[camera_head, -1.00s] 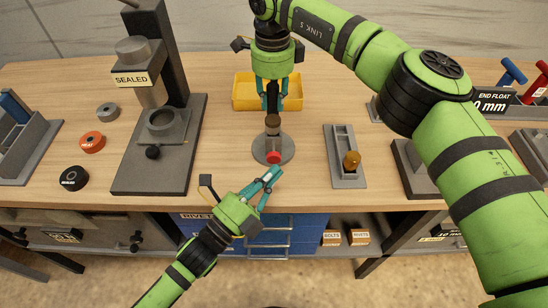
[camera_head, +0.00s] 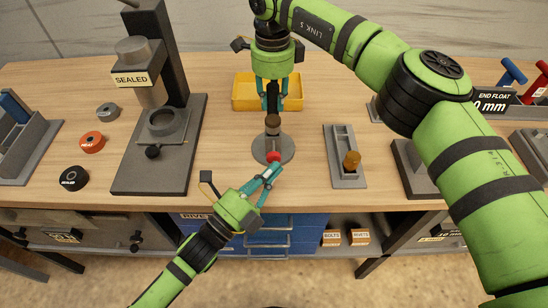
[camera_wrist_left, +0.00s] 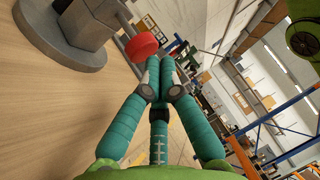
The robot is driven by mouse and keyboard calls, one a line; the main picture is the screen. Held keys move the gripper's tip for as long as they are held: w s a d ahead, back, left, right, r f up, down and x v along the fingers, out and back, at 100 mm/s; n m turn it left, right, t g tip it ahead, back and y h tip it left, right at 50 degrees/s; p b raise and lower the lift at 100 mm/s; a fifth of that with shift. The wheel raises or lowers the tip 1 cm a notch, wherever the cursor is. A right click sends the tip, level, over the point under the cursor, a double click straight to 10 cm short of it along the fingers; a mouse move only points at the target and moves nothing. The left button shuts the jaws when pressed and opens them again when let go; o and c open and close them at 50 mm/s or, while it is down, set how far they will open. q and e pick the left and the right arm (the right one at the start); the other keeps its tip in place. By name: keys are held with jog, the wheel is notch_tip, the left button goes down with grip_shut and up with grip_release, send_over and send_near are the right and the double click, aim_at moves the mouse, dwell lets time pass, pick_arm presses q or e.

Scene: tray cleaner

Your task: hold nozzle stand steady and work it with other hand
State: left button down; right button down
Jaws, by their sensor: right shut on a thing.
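The nozzle stand (camera_head: 285,147) has a round grey base, a short upright post with a brown top and a red knob (camera_head: 274,157) at its front. My right gripper (camera_head: 271,106) points down from above and is shut on a dark upright piece (camera_head: 272,90) directly over the post. My left gripper (camera_head: 274,170) comes from the front with its fingertips close together at the red knob. In the left wrist view, the red knob (camera_wrist_left: 140,47) lies just beyond and left of these fingertips (camera_wrist_left: 161,72). Whether they touch it is unclear.
A yellow bin (camera_head: 243,101) stands behind the stand. A grey press labelled SEALED (camera_head: 125,180) is at left, with several rings beside it. A grey fixture with an orange knob (camera_head: 345,180) is at right. The table's front edge is just below the stand.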

pick_arm(q)
jog(key=shift+w, duration=0.85)
dwell(0.9)
jog(key=shift+s, duration=1.25)
jog(key=shift+s, duration=0.1)
jog(key=shift+s, duration=2.4)
jog(key=s, duration=0.3)
jog(key=shift+s, duration=0.4)
